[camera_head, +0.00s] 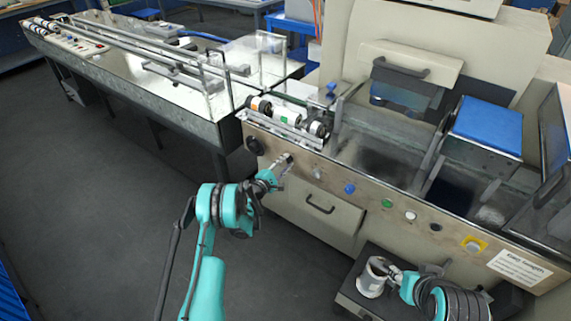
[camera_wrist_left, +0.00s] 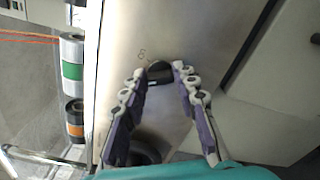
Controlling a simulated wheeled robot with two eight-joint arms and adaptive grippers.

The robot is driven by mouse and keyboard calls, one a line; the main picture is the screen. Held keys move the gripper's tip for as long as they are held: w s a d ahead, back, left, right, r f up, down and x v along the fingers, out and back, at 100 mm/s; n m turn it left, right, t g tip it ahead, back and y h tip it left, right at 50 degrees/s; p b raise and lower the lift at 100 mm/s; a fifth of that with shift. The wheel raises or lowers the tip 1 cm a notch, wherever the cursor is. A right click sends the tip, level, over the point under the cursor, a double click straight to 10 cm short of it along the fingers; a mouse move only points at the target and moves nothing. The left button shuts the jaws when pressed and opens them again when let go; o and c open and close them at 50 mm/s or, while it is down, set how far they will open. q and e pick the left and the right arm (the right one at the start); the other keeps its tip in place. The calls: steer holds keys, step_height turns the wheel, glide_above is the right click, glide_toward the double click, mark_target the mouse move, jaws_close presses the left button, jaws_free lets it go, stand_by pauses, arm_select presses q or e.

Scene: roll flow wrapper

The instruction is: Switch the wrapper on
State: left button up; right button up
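The wrapper (camera_head: 300,193) is a large beige machine with a metal front panel. In the left wrist view a small black knob (camera_wrist_left: 160,73) sits on that panel beside a faint dial mark. My left gripper (camera_head: 284,163) is at the left part of the panel. In the left wrist view its two fingers (camera_wrist_left: 160,70) stand apart on either side of the knob; whether they touch it is unclear. The gripper hides the knob in the head view. My right gripper (camera_head: 387,268) is low at the right, beside a light cup-like container (camera_head: 372,277); its fingers are too small to read.
Along the panel are a blue button (camera_head: 349,188), a green button (camera_head: 387,203), a white button (camera_head: 410,215) and a yellow-framed switch (camera_head: 474,243). Rollers (camera_head: 285,116) stand above the panel. A drawer (camera_head: 318,207) is below it. Open floor (camera_head: 110,220) lies at left.

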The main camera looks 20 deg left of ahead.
arm_select(q)
jaws_close()
steer(key=shift+m, duration=0.3)
steer(key=m, duration=0.5)
steer(key=shift+f+m, duration=0.1)
steer(key=shift+m, duration=0.2)
steer(key=m, duration=0.5)
steer(key=shift+f+m, duration=0.1)
steer(key=shift+m, duration=0.3)
